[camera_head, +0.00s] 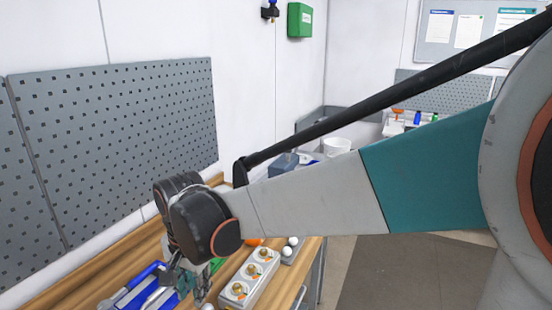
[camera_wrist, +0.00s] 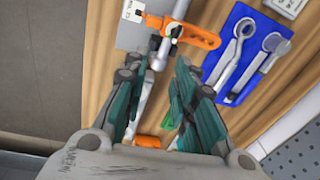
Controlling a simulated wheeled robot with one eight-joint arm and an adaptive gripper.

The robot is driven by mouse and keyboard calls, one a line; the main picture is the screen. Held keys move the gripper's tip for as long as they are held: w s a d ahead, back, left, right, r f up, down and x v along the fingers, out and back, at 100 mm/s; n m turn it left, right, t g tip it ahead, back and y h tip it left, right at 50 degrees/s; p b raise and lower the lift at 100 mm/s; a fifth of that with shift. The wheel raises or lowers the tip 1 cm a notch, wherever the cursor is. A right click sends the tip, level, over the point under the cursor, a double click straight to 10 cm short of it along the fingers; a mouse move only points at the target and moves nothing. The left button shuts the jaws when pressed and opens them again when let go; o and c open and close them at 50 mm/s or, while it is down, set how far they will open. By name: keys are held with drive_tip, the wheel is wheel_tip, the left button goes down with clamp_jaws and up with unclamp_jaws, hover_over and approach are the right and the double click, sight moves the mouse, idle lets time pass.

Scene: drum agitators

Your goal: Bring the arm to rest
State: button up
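My gripper (camera_head: 183,282) hangs low over the wooden workbench (camera_head: 110,272) at the left of the head view, at the end of my outstretched arm. In the wrist view, the two teal fingers of my gripper (camera_wrist: 160,68) stand apart with a gap between them. I see nothing clamped in the gap. An orange clamp-like tool (camera_wrist: 188,32) and a grey metal rod lie beyond the fingertips. My fingers and palm hide part of the bench below.
A grey pegboard (camera_head: 120,130) rises along the bench. Floor (camera_head: 400,275) is clear at right.

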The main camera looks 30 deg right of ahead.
drive_tip(key=s+d+r+n+t+b, duration=0.1)
drive_tip(key=s+d+n+t, duration=0.4)
drive_tip(key=s+d+n, duration=0.5)
drive_tip(key=shift+s+d+r+t+b, duration=0.15)
drive_tip(key=shift+s+d+t+b, duration=0.25)
drive_tip(key=shift+s+b, duration=0.5)
drive_tip(key=shift+s, duration=0.2)
